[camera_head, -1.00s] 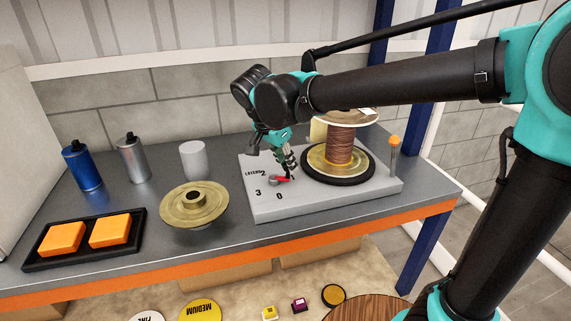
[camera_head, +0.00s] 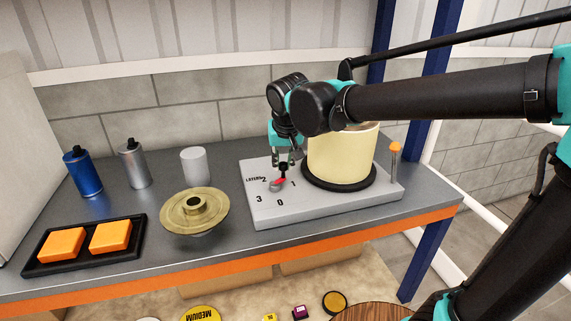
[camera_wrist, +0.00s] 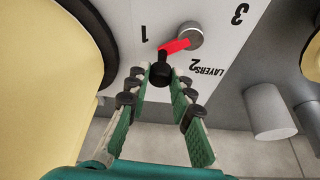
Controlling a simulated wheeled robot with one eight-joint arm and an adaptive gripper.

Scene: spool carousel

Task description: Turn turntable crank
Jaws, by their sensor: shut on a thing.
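The crank has a red arm (camera_head: 278,182) on a grey hub (camera_wrist: 190,35) and an upright black knob (camera_wrist: 161,73). It stands on the grey base plate (camera_head: 262,215) marked LAYERS with 0, 1, 2 and 3. In the wrist view the red arm points between 1 and 2. My gripper (camera_wrist: 158,86) is shut on the knob, a finger on each side; my gripper (camera_head: 285,161) also shows above the crank in the head view. The turntable (camera_head: 365,188) has a black rim and carries a cream curved wall (camera_head: 342,160). This wall hides the spool.
An orange-tipped post (camera_head: 395,165) stands at the base's right corner. A brass flanged disc (camera_head: 178,212), a tray with orange blocks (camera_head: 63,266), a blue bottle (camera_head: 83,172), a silver bottle (camera_head: 133,163) and a grey cylinder (camera_head: 195,165) stand to the left.

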